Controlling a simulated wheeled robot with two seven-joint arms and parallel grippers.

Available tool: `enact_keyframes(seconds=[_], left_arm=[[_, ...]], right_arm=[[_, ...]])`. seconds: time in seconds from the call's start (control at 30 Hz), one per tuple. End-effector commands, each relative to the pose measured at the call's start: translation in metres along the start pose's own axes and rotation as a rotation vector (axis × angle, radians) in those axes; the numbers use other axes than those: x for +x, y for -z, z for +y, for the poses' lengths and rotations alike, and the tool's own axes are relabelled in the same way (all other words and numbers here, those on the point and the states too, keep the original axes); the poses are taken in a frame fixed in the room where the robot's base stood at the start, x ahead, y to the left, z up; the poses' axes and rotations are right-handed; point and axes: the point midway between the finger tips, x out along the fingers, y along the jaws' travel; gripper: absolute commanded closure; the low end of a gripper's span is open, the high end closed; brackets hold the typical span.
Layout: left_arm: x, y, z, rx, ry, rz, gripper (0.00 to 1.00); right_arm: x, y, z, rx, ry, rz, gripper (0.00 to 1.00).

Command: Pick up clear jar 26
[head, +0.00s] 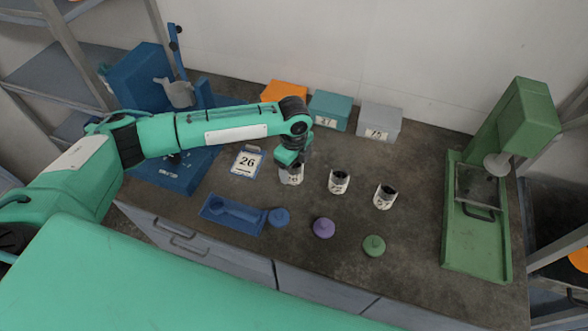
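A small jar with a white label (291,179) stands on the dark bench, just right of a card reading 26 (247,161). The label is too small to read surely. My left gripper (291,164) points down at this jar from above and covers its top. The fingers are hard to make out, so I cannot tell whether they are open or closed on it. Two more labelled jars with dark contents, a middle one (339,182) and a right one (384,196), stand to the right. My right gripper is not in view.
Blue (279,217), purple (324,228) and green (374,246) lids lie in front of the jars. A blue tray (232,227) lies front left. Orange, teal (330,111) and grey boxes (379,121) stand behind. A green machine (478,220) stands at right, blue equipment (140,80) at left.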

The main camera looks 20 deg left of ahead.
Motion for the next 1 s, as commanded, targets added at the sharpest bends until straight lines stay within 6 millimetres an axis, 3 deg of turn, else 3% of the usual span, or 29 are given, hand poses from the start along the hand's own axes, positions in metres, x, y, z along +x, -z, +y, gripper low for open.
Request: enact_keyframes(seconds=[0.03,0.27,0.67,0.87,1.0], left_arm=[[0.0,0.0,0.0,0.0,0.0,0.0,0.39],[-0.001,0.0,0.0,0.0,0.0,0.0,0.83],[-0.009,0.0,-0.001,0.0,0.002,0.001,0.83],[-0.038,0.0,-0.001,0.0,0.005,0.001,0.83],[-0.075,0.0,-0.002,0.001,0.007,0.001,0.83]], right_arm=[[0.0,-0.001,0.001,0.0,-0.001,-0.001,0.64],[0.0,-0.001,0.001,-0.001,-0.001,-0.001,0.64],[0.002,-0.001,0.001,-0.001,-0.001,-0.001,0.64],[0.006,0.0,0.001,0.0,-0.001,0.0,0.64],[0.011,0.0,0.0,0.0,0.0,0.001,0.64]])
